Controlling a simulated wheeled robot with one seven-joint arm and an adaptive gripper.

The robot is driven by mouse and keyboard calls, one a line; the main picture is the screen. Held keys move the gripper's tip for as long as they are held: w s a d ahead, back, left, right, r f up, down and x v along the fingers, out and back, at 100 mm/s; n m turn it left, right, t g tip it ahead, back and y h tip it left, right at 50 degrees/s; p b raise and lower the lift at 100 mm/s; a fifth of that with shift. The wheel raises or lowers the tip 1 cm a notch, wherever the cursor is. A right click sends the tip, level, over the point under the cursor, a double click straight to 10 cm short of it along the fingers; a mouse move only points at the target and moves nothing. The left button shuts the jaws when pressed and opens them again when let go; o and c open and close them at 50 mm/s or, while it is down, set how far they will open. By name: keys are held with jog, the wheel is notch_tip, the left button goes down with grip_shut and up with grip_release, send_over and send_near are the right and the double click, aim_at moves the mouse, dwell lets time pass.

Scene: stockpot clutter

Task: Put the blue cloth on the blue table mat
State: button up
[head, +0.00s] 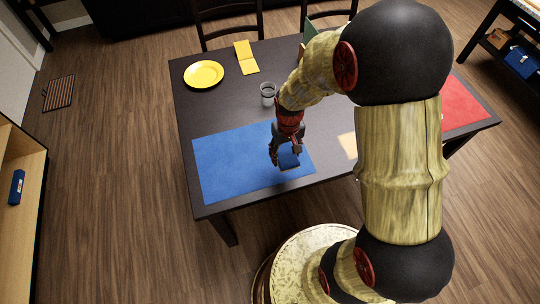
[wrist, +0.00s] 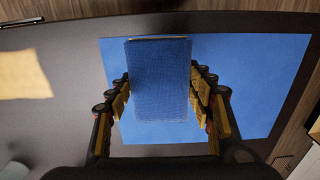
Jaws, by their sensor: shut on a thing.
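The blue cloth (head: 290,161) is a small folded block. It also fills the middle of the wrist view (wrist: 160,80). My gripper (head: 284,158) is shut on it, with a finger on each side in the wrist view (wrist: 160,105). The blue table mat (head: 235,160) lies flat on the near left part of the dark table. The cloth is over the mat's right part in the head view, and the mat shows around it in the wrist view (wrist: 250,90). I cannot tell how much gap lies between cloth and mat.
The dark table (head: 200,110) also bears a yellow plate (head: 204,74), a yellow folded cloth (head: 246,57), a glass (head: 268,93), a pale yellow piece (head: 348,145) and a red mat (head: 463,102). Chairs stand behind. The mat's left part is clear.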

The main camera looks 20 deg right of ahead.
jog(key=w+f, duration=0.2)
jog(key=w+a+f+b, duration=0.1)
jog(key=w+f, duration=0.1)
jog(key=w+a+f+b, duration=0.1)
jog(key=w+f, duration=0.1)
jog(key=shift+f, duration=0.15)
jog(key=shift+w+f+b, duration=0.15)
jog(key=shift+f+b, duration=0.2)
jog(key=shift+f, duration=0.55)
jog(key=shift+w+f+b, duration=0.1)
jog(key=shift+f+b, duration=0.25)
jog(key=shift+f, duration=0.5)
jog(key=shift+f, duration=0.15)
jog(key=o, duration=1.2)
